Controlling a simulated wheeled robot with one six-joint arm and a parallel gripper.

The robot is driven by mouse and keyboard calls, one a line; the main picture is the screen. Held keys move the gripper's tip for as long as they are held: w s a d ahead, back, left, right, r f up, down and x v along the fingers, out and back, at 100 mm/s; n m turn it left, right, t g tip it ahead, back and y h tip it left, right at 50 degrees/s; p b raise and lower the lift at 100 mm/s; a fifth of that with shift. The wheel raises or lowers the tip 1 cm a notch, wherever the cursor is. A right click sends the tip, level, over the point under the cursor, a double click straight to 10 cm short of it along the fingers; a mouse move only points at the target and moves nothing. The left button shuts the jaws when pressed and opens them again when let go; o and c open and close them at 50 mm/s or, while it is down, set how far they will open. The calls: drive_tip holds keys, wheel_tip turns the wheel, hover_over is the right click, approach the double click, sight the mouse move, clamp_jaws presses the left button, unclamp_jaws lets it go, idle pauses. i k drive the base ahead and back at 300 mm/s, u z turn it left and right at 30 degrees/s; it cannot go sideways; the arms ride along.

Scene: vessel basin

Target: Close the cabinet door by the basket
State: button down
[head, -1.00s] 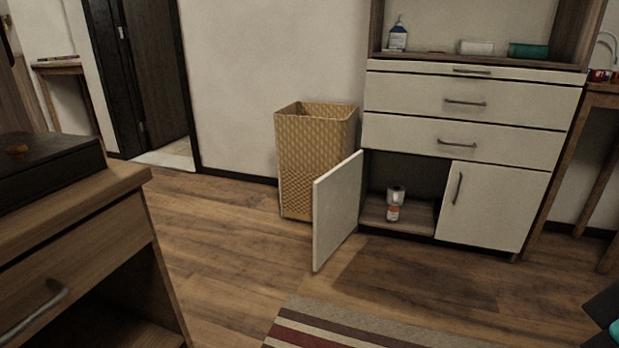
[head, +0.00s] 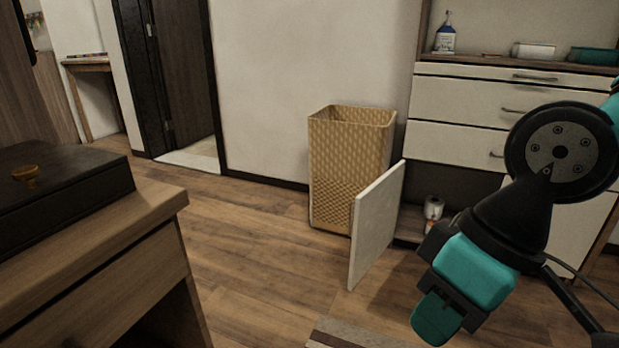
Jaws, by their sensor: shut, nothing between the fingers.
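The cabinet door (head: 375,228) is a white panel at the lower left of the white cabinet (head: 460,102). It stands open, swung out toward me, beside the basket. The woven tan basket (head: 350,165) stands on the floor against the wall, left of and behind the door. My gripper (head: 437,318) is at the lower right, in front of the cabinet and to the right of the door in the picture. Its teal fingers are together and empty, pointing down, and look apart from the door. My arm hides part of the cabinet's lower front.
A can (head: 432,208) stands inside the open compartment. A wooden drawer unit (head: 120,235) with a dark box (head: 65,190) on it fills the left foreground. A striped rug (head: 340,335) lies at the bottom. The wooden floor (head: 260,245) between is clear.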

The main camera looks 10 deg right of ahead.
sight(377, 208)
drive_tip(key=u, duration=0.1)
drive_tip(key=i, duration=1.4)
drive_tip(key=z, duration=0.45)
